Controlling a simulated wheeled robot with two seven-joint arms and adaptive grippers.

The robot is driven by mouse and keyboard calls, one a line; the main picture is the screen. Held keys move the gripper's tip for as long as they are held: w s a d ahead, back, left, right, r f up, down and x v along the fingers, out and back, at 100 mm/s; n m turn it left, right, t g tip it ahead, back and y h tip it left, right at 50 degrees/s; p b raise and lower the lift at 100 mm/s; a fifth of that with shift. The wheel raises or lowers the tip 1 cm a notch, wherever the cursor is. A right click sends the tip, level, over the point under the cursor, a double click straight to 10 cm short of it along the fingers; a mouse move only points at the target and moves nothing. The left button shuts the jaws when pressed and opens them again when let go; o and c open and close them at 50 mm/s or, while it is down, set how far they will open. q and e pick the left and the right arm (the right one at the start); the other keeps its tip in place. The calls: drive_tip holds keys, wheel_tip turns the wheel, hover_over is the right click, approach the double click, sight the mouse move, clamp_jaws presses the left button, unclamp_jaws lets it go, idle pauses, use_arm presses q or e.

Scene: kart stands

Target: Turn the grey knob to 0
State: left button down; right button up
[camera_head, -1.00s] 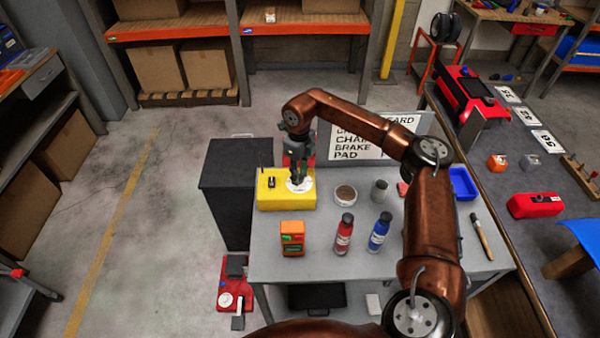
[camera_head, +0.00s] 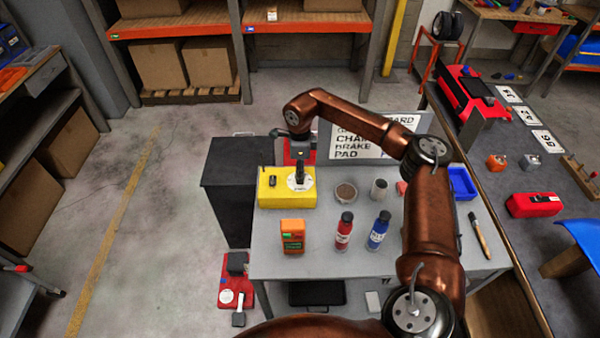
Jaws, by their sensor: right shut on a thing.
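A yellow box (camera_head: 272,197) sits at the far left of the grey table. A white round dial (camera_head: 305,185) lies on its right part, and a small dark part (camera_head: 272,182) on its left part. My right gripper (camera_head: 299,180) points down over the dial and is shut at its centre, where the grey knob is. The knob itself is hidden by the fingers, and the dial's marks are too small to read. My left gripper is not in view.
On the grey table (camera_head: 275,260) stand an orange box (camera_head: 292,236), a red bottle (camera_head: 344,231), a blue bottle (camera_head: 378,231), a round tin (camera_head: 345,192) and a grey can (camera_head: 378,189). A sign (camera_head: 350,145) stands behind. A black cabinet (camera_head: 232,160) is at the left.

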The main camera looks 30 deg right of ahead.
drive_tip(key=shift+r, duration=0.1)
idle(0.3)
drive_tip(key=o, duration=1.2)
wheel_tip(320, 180, up, 12)
drive_tip(key=shift+f, duration=0.1)
